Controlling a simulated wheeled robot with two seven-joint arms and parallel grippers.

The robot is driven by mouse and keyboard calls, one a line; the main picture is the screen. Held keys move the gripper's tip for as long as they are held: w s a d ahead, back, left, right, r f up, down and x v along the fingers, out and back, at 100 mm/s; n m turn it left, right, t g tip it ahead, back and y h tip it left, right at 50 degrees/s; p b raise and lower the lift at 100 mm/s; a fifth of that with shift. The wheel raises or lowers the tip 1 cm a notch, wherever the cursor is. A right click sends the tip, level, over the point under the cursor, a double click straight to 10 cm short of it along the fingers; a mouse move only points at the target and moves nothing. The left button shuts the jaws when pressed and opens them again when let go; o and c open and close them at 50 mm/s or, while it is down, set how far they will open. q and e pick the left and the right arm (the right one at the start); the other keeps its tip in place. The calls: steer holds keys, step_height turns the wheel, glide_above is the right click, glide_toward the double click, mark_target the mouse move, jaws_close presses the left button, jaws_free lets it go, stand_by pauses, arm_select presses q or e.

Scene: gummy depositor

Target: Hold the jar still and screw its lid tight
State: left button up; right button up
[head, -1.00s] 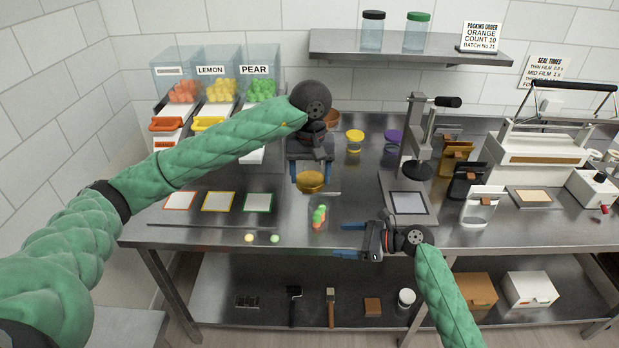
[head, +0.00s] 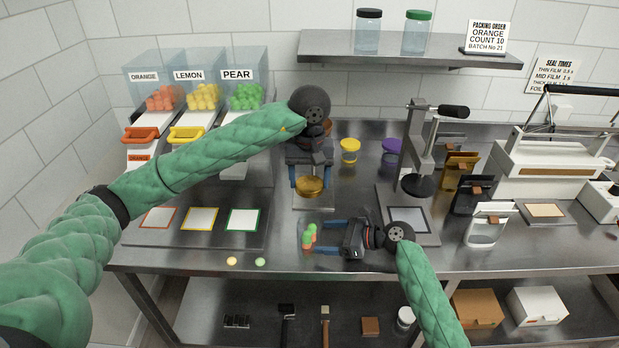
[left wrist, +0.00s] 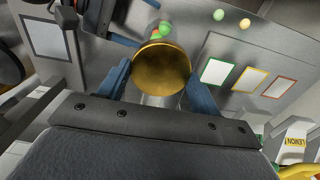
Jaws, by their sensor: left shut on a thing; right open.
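A gold lid (head: 309,186) is held flat between the blue fingers of my left gripper (head: 309,180), over the table behind the jar. The lid also fills the middle of the left wrist view (left wrist: 162,70). The clear jar (head: 309,238) has green and orange gummies in it; its glass is hard to make out. The lid is apart from the jar. My right gripper (head: 318,236) is open, its two blue fingers pointing left with the jar at their tips. I cannot tell whether they touch the glass.
Two loose gummies (head: 245,261) lie near the front edge. Three framed mats (head: 200,219) lie at left, below the gummy bins (head: 204,97). A lever press (head: 418,150) stands at right. Yellow (head: 350,146) and purple-lidded (head: 392,147) containers stand behind.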

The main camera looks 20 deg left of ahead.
mark_target(319, 236)
arm_select(q)
steer(key=shift+s+r+p, duration=0.15)
steer(key=shift+r+p, duration=0.25)
steer(key=shift+p, duration=0.15)
arm_select(e)
steer(key=x, duration=0.3)
steer(key=shift+s+r, duration=0.15)
steer(key=shift+r, duration=0.1)
arm_select(q)
steer(key=shift+r, duration=0.15)
arm_select(e)
steer(key=shift+x, duration=0.95)
steer(key=shift+f, duration=0.15)
jaws_close()
